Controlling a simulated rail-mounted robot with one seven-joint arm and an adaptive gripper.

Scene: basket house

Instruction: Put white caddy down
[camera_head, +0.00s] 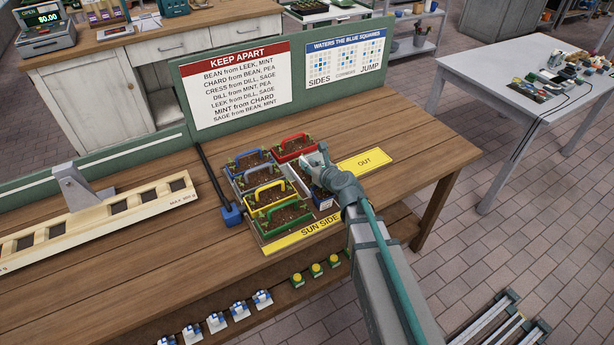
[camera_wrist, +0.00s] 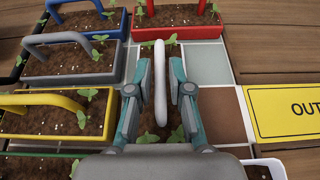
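The white caddy's handle (camera_wrist: 160,85) stands upright between the two fingers of my gripper (camera_wrist: 161,75) in the wrist view. Its dark soil and seedlings (camera_wrist: 176,115) show under and around the fingers. Most of its body is hidden by my gripper. The fingers lie very close on both sides of the handle, and I cannot tell whether they press on it. In the head view my gripper (camera_head: 318,165) is over the right side of the tiled board. I cannot tell whether the caddy's bottom rests on the tiles.
Red (camera_head: 294,146), blue (camera_head: 248,160), grey (camera_head: 256,177), yellow (camera_head: 268,195) and green (camera_head: 283,215) caddies stand close by on the board. Pale and brown tiles (camera_wrist: 221,112) are bare to the right. A yellow OUT strip (camera_head: 364,161) lies beyond; a rules board (camera_head: 238,85) stands behind.

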